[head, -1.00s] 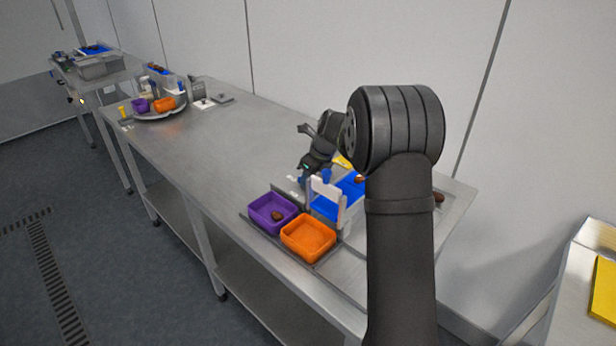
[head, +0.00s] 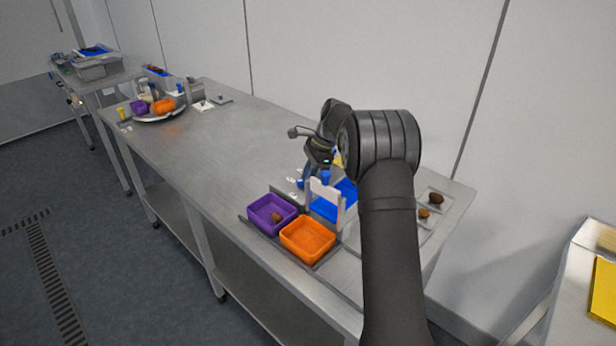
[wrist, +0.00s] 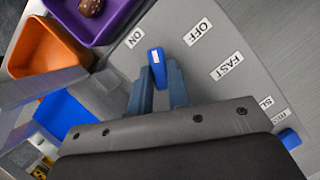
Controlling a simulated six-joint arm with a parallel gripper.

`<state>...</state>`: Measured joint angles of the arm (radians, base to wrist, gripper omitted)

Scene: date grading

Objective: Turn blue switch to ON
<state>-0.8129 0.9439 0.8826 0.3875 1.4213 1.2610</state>
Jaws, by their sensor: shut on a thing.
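The blue switch (wrist: 156,62) is a small blue lever on a grey panel (wrist: 255,45), between the white ON label (wrist: 134,37) and OFF label (wrist: 198,32). Its tip lies nearer the ON label in the wrist view. My gripper (wrist: 161,75) is shut on the lever, with one finger on each side. The fingers hide the lever's lower part. In the head view my gripper (head: 311,176) is low over the panel behind the purple bin, and the switch there is hard to tell apart from it.
A second blue knob (wrist: 288,138) sits near the FAST (wrist: 226,67) and SLOW labels. A purple bin (head: 253,211) holding a date and an empty orange bin (head: 307,258) stand in front. A white gate (head: 326,193) stands beside the blue surface (head: 347,190). The table's middle is clear.

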